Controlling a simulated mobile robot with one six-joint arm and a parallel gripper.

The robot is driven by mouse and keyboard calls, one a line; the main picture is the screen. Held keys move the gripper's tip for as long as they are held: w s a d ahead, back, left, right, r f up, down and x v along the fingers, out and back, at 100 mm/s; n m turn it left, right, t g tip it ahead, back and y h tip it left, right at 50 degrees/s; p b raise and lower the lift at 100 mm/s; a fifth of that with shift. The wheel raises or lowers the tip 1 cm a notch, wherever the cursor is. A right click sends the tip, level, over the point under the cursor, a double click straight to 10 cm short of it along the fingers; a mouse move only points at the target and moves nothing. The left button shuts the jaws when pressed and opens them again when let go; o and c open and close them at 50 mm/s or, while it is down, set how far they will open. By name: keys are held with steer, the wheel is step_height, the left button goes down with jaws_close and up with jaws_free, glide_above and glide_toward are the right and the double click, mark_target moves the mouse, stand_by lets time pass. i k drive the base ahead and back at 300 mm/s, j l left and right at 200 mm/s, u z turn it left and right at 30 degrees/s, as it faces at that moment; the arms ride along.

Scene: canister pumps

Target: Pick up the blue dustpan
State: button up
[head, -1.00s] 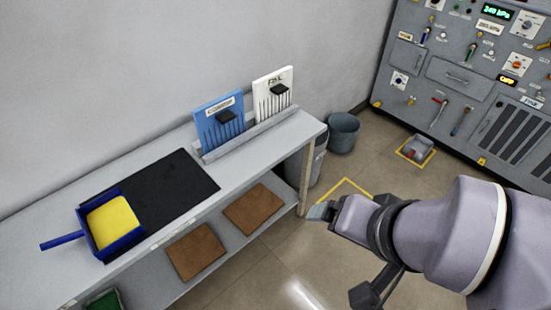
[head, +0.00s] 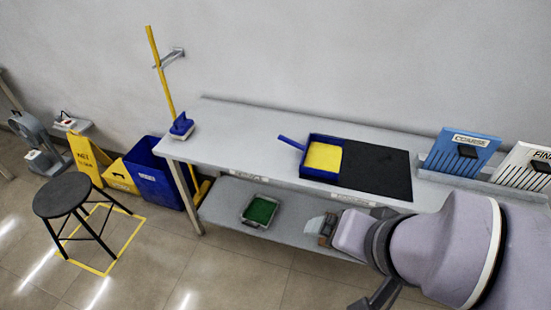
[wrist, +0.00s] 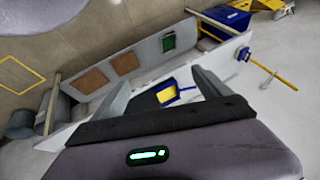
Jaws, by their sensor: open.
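The blue dustpan (head: 322,158) has a yellow inside. It lies on the left end of a black mat (head: 378,173) on the grey bench, with its blue handle pointing left and back. My gripper (head: 322,228) is in front of the bench, apart from the dustpan and nearer to the camera. In the wrist view the dustpan (wrist: 167,95) shows beyond the gap between the two fingers of my gripper (wrist: 160,88). The fingers are spread and empty.
A blue rack plate (head: 461,152) and a white one (head: 525,170) stand right of the mat. A blue brush on a yellow pole (head: 163,75) is at the bench's left end. A green tray (head: 261,210) sits on the lower shelf. A black stool (head: 62,195) stands left on open floor.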

mark_target(321, 157)
steer(key=i+j, duration=0.15)
steer(key=j, duration=0.25)
steer(key=i+j, duration=0.15)
steer(key=j, duration=0.25)
steer(key=i+j+z, duration=0.1)
steer(key=j, duration=0.25)
steer(key=i+j, duration=0.2)
steer(key=j, duration=0.2)
steer(key=i+l+u, duration=0.1)
steer(key=i+l, duration=0.2)
